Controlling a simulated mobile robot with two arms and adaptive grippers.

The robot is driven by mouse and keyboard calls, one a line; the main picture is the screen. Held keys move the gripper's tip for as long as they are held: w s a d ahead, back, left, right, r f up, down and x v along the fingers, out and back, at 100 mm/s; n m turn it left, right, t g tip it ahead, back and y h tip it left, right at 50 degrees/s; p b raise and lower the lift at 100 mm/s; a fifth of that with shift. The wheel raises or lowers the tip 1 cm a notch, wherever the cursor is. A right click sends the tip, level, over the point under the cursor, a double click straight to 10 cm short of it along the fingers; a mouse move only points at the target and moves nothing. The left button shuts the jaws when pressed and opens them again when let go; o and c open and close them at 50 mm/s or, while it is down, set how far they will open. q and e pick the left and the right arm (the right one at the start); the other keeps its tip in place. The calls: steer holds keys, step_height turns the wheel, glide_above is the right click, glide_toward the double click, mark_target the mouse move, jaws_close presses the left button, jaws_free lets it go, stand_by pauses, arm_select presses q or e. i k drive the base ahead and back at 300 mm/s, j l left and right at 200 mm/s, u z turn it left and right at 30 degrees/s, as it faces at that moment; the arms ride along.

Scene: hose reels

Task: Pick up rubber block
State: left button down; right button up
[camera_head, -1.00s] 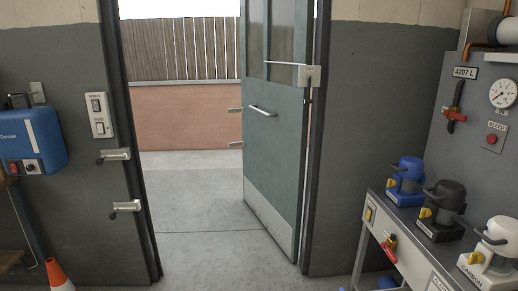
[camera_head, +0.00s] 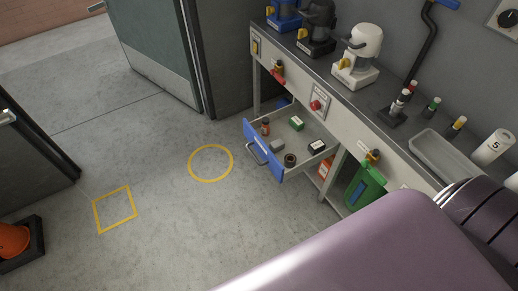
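An open drawer with a blue front (camera_head: 261,151) sticks out from under the bench and holds several small items. Among them are a grey block (camera_head: 277,146) near the drawer front and a dark block with a pale top (camera_head: 317,147) at the right. I cannot tell for sure which one is the rubber block. A dark ring-shaped roll (camera_head: 290,160), a green box (camera_head: 296,123) and a small reddish-brown bottle (camera_head: 265,128) lie in the same drawer. Neither of my grippers is in view.
The bench (camera_head: 388,128) carries several pump-like units, small bottles and a grey tray (camera_head: 440,157). A green canister (camera_head: 365,187) stands below. The floor before the drawer is clear, with a yellow circle (camera_head: 190,167) and square (camera_head: 97,217). A cone (camera_head: 12,240) stands at left.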

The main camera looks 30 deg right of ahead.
mark_target(277, 145)
steer(key=z, duration=1.05)
